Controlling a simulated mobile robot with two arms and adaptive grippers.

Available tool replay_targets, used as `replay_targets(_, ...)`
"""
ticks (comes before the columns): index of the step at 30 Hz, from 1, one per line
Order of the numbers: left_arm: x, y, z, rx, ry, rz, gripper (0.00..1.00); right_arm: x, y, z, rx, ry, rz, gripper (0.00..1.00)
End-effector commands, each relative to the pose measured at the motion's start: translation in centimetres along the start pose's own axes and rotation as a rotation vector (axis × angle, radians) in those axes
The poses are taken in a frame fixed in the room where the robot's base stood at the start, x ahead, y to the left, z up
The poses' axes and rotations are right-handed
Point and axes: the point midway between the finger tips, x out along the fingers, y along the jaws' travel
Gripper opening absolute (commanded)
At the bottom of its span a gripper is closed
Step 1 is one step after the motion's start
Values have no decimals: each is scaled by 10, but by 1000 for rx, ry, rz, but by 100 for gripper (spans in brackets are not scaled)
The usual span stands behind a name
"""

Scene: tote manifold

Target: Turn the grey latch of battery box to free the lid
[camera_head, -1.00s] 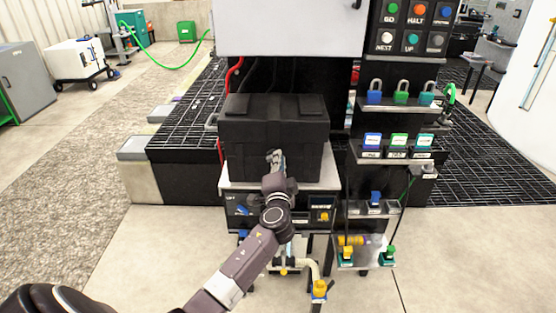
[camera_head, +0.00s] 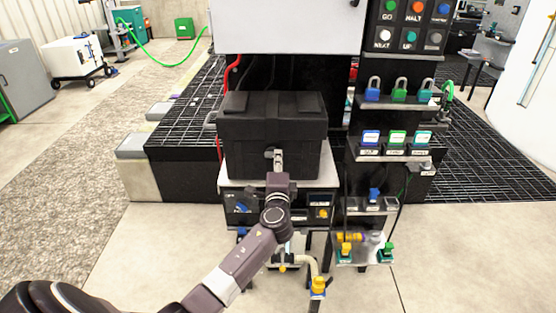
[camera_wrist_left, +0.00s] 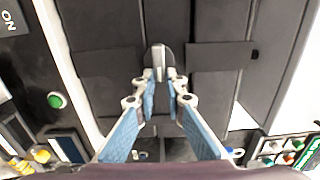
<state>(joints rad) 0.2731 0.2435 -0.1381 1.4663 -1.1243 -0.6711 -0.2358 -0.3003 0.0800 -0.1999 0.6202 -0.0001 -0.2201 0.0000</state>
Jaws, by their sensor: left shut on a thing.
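The black battery box (camera_head: 236,165) stands on a light-topped stand, with its black lid (camera_head: 240,128) sitting on top. My left gripper (camera_head: 278,157) is at the middle of the box's front face, just below the lid. In the left wrist view, the grey latch (camera_wrist_left: 158,54) is a light bar on a dark round base, and the left gripper (camera_wrist_left: 158,82) is shut on it with one finger on each side. In the head view the gripper mostly hides the latch. My right gripper is not in view.
Below the box is a panel with a yellow knob (camera_head: 322,213). To the right, a black rack holds padlocks (camera_head: 399,90), small labelled blocks (camera_head: 397,139) and buttons (camera_head: 409,36). A white cabinet (camera_head: 290,25) overhangs behind the box. Open floor lies in front.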

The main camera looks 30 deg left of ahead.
Motion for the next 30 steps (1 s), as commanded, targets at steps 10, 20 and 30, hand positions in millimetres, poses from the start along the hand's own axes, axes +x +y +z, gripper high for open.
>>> replay_targets(10,0,1,-1,2,2,1,23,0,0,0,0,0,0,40)
replay_targets(20,-1,1,0,0,1,1,28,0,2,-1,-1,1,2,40)
replay_targets(30,-43,2,-1,-1,3,3,28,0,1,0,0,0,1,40)
